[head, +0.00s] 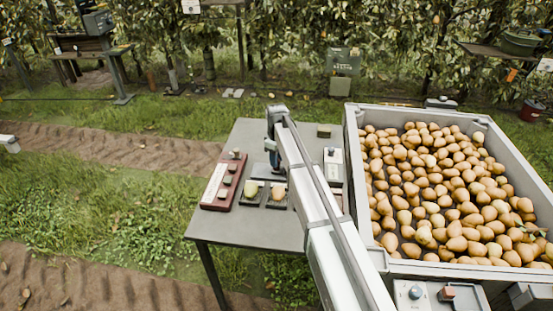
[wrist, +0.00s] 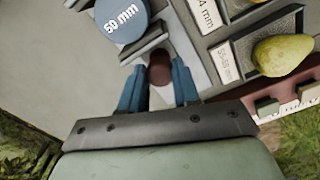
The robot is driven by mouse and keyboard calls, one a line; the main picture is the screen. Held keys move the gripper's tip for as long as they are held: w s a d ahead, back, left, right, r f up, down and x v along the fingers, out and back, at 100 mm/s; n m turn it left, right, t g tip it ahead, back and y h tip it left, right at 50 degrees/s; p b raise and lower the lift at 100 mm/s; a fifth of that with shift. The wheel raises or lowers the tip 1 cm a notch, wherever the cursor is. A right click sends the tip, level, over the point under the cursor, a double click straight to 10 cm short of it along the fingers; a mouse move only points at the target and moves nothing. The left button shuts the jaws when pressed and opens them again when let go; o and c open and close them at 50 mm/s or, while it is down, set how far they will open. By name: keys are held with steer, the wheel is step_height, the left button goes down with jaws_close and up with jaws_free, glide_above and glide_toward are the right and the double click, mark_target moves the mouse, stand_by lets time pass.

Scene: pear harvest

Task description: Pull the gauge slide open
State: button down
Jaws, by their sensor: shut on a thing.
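In the wrist view, the blue fingers of my gripper (wrist: 157,82) are shut on a dark red-brown knob (wrist: 159,69), one finger on each side. The knob sits at the end of a grey gauge slide (wrist: 150,42). A blue disc marked "50 mm" (wrist: 120,18) lies beside the slide's upper part. In the head view my gripper (head: 275,162) is low over the grey table, and my arm hides much of the gauge. How far the slide is drawn out I cannot tell.
Two small trays with pears (head: 250,188) (head: 278,191) stand close to my gripper, beside a red board with samples (head: 224,181). A white block (head: 333,160) is right of my arm. A large crate of pears (head: 350,130) borders the table's right. The table's left front (head: 225,225) is bare.

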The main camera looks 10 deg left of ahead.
steer(key=shift+a, duration=1.85)
steer(key=c, duration=1.1)
jaws_free()
step_height(320, 180, up, 14)
steer(key=shift+f, duration=0.15)
